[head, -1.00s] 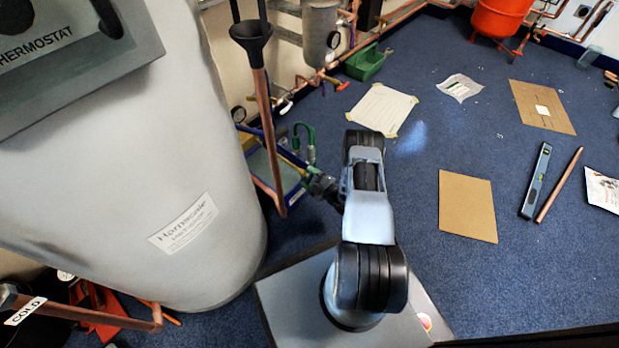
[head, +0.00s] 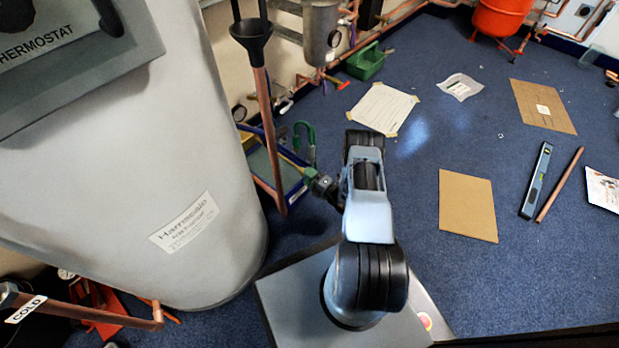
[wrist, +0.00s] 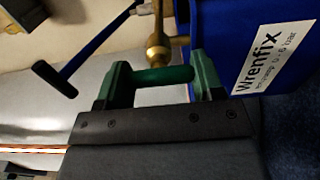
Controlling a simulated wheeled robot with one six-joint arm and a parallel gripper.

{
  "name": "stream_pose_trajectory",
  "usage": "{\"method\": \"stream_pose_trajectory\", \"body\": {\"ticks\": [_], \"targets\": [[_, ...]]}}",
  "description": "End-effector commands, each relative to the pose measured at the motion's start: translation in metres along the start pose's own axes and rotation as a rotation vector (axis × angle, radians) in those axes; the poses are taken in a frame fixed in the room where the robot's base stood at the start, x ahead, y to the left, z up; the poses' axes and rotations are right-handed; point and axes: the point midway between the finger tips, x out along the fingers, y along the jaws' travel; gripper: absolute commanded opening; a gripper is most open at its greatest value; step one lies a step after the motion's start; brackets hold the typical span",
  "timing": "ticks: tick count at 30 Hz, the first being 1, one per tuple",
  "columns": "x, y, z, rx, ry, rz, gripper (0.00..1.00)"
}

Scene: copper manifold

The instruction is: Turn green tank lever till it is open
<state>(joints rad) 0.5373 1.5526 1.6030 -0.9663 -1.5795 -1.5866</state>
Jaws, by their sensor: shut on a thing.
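The green lever (wrist: 163,77) is a short green bar joined to a brass fitting (wrist: 157,45) in the wrist view. It lies across the space between the two green fingers of my gripper (wrist: 162,80), which is shut on it. In the head view my gripper (head: 312,174) is small, beside the blue tray unit near the tank's right side. The lever cannot be made out there. The blue box (wrist: 225,45) with a white "Wrenfix" label stands close to the right finger.
A blue T-shaped handle (wrist: 95,48) is left of my gripper in the wrist view. A copper pipe (head: 265,125) stands between the large grey tank (head: 130,170) and my arm. A brown board (head: 467,205) lies on the right, with open blue floor around it.

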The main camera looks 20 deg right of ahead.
Motion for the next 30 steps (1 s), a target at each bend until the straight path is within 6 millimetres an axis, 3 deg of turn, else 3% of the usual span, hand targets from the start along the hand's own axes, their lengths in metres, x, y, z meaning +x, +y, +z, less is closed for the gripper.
{"method": "stream_pose_trajectory", "body": {"ticks": [14, 15, 21, 30], "targets": [[-0.0028, -0.0018, -0.0001, -0.009, -0.005, -0.004, 0.38], [-0.0028, -0.0018, -0.0001, -0.009, -0.005, -0.004, 0.65], [-0.0008, -0.0011, -0.0012, -0.01, -0.001, -0.002, 0.84], [-0.0006, -0.0006, -0.0007, -0.01, 0.001, -0.001, 0.87]]}}
